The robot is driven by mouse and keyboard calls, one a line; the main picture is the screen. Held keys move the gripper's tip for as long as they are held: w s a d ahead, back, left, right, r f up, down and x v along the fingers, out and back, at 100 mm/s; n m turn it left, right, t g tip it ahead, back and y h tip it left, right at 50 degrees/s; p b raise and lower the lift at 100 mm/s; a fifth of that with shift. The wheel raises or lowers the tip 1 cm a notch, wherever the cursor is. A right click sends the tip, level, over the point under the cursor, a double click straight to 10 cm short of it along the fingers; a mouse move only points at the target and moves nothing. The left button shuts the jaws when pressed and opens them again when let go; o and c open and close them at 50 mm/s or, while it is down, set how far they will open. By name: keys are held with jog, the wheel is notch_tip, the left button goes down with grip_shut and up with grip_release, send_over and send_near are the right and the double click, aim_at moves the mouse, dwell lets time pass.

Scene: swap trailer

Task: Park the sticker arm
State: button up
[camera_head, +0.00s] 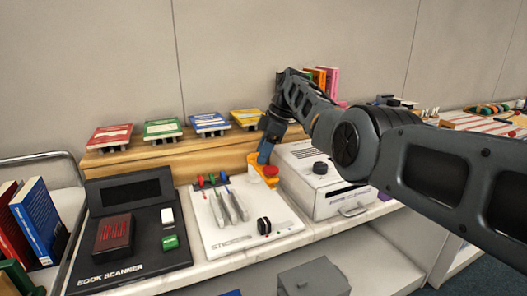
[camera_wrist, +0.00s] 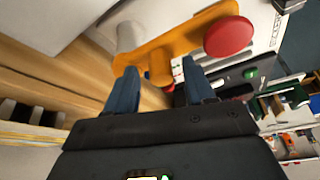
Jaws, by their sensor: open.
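The sticker arm (camera_head: 256,165) is an orange lever on the white sticker machine (camera_head: 228,240), at its back right corner. In the wrist view the orange arm (camera_wrist: 160,50) runs across just beyond my fingertips, with a large red knob (camera_wrist: 228,36) at its right end and a whitish round post (camera_wrist: 130,36) near its left end. My gripper (camera_head: 264,155) reaches down at the arm, partly hiding it. In the wrist view its two blue fingers (camera_wrist: 160,74) stand apart with nothing clearly held between them. I cannot tell whether they touch the arm.
A black book scanner (camera_head: 128,232) stands left of the machine, and a white box with a black knob (camera_head: 325,185) stands close on the right. A wooden ledge (camera_head: 160,151) with several small coloured books runs behind. Several grey sticks (camera_head: 229,206) lie on the machine.

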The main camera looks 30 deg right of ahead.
jog(key=v, duration=0.7)
jog(key=shift+r, duration=0.4)
jog(key=shift+s+d, duration=0.1)
